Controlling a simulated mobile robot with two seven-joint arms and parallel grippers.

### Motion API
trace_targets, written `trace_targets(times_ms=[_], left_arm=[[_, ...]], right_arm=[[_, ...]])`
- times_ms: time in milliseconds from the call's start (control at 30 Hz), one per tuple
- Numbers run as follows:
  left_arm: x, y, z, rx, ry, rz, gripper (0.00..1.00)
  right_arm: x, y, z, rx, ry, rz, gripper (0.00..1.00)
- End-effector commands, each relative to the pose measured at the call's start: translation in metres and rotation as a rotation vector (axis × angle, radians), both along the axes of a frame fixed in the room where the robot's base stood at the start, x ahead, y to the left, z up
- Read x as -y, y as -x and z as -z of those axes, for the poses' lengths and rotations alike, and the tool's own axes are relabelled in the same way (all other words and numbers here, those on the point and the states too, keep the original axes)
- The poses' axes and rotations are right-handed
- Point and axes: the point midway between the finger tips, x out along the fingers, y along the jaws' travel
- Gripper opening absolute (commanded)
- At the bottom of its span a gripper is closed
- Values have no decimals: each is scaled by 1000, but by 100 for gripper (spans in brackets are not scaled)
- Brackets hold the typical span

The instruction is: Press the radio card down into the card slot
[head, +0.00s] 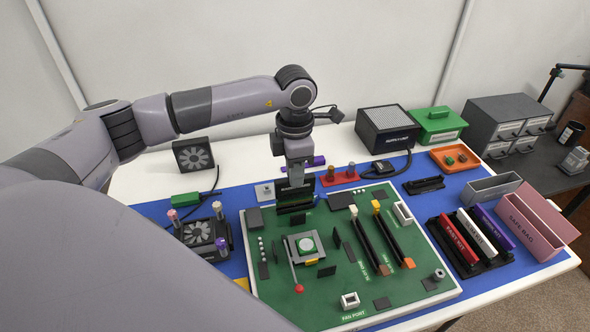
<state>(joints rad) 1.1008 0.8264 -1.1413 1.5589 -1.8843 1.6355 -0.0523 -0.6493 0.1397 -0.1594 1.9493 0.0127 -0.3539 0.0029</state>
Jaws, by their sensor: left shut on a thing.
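The radio card (306,187) is a small dark upright card at the back left of the green motherboard (330,290). My left gripper (296,183) comes down from above and is shut on it, covering part of its top. The card slot is at the card's lower edge, around the dark strip (294,208) on the board. Whether the card is fully seated cannot be told from here. My right gripper is out of view.
Two long memory slots (367,247) and a socket with a red-tipped lever (299,288) stand on the board. A fan cooler (203,234) is left of it. A rack of coloured sticks (470,240) and a pink bin (530,225) are at right.

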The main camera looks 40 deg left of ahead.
Motion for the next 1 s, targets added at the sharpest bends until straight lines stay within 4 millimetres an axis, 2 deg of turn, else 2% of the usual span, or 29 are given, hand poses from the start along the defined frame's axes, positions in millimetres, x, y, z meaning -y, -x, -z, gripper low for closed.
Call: trace_targets(times_ms=[967, 1000], left_arm=[[0, 0, 23, -1, 0, 0, 0], [0, 0, 23, -1, -1, 0, 19]], right_arm=[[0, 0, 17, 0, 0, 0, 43], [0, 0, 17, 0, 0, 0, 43]])
